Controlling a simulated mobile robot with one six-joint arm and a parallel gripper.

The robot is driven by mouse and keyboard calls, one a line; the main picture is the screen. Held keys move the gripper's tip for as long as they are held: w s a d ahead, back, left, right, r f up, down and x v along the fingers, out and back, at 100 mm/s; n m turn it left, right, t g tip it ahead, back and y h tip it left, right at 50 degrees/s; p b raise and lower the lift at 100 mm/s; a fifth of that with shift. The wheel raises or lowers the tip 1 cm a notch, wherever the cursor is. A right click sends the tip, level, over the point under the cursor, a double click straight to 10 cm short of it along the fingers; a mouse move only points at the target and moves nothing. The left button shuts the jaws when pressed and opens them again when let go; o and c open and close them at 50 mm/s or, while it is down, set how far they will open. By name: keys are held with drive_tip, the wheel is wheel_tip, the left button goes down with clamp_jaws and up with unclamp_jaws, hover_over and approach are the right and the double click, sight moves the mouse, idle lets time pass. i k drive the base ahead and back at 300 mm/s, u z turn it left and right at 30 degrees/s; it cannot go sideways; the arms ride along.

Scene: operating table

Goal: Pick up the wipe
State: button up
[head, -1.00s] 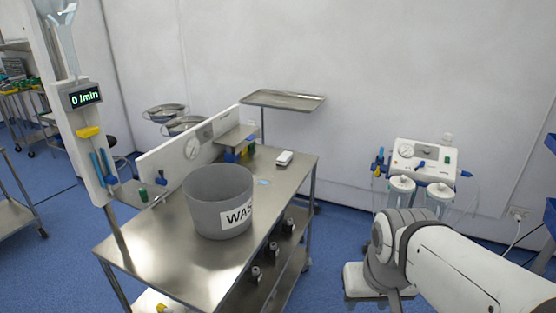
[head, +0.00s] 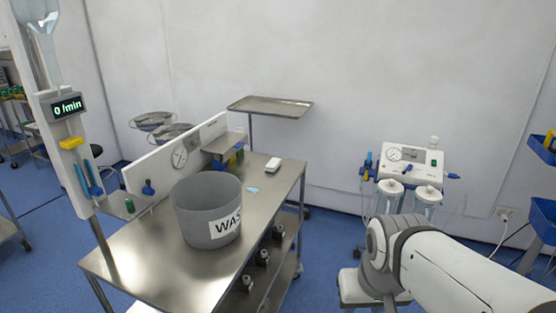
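A small flat light-blue piece (head: 253,189), which looks like the wipe, lies on the steel table (head: 165,285). It is just right of the grey bin (head: 205,225) marked "WAS…", apart from it. A small white block (head: 273,164) lies a little behind it near the table's far right corner. My arm shows at the lower right, but my gripper is outside the picture.
A steel tray on a stand (head: 270,107) is behind the table. A drip stand with a "0 /min" display (head: 67,106) rises at the left. A suction unit (head: 410,160) stands at the right. Blue floor is open between table and suction unit.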

sight(272, 166)
drive_tip(key=z, duration=1.2)
drive_tip(key=i, duration=2.55)
drive_tip(key=u, duration=2.95)
drive_tip(key=i, duration=0.95)
drive_tip(key=z, duration=0.1)
